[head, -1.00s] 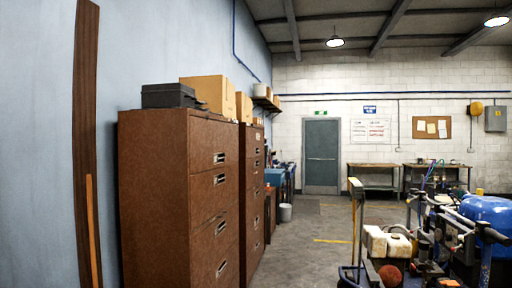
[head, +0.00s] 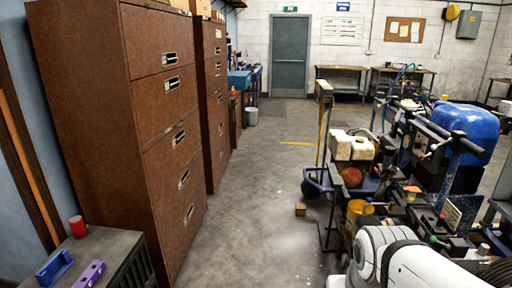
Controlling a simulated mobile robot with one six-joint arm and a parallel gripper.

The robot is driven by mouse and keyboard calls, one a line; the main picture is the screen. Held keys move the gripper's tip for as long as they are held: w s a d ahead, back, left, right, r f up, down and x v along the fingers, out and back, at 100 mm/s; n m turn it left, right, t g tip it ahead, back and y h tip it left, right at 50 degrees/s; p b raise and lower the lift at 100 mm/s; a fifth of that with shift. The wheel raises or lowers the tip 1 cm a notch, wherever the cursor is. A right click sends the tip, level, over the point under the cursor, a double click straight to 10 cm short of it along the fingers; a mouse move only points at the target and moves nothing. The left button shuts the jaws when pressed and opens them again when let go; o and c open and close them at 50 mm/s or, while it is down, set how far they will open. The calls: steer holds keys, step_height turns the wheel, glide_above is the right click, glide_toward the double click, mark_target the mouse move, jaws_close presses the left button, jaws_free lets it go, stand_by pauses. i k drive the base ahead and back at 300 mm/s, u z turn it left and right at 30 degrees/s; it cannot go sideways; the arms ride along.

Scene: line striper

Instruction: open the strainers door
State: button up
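I cannot pick out a door marked for strainers in the head view. The line striper (head: 400,180) seems to be the cluttered machine at the right, with a blue rounded tank (head: 464,130), white jugs (head: 352,146) and several hoses and bars. No strainers compartment can be made out on it. A closed grey door (head: 289,58) stands in the far wall under a green sign. My white arm shows at the bottom right, in front of the machine. My gripper is out of view.
Tall brown drawer cabinets (head: 125,120) line the left. A dark grey cabinet (head: 115,262) at the lower left holds a red cylinder (head: 78,227), and blue and purple pieces. A small wooden block (head: 300,209) lies on the floor.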

mark_target(156, 42)
steer(key=u, duration=0.2)
steer(key=i, duration=1.6)
steer(key=u, duration=0.4)
steer(key=i, duration=2.45)
steer(key=u, duration=0.1)
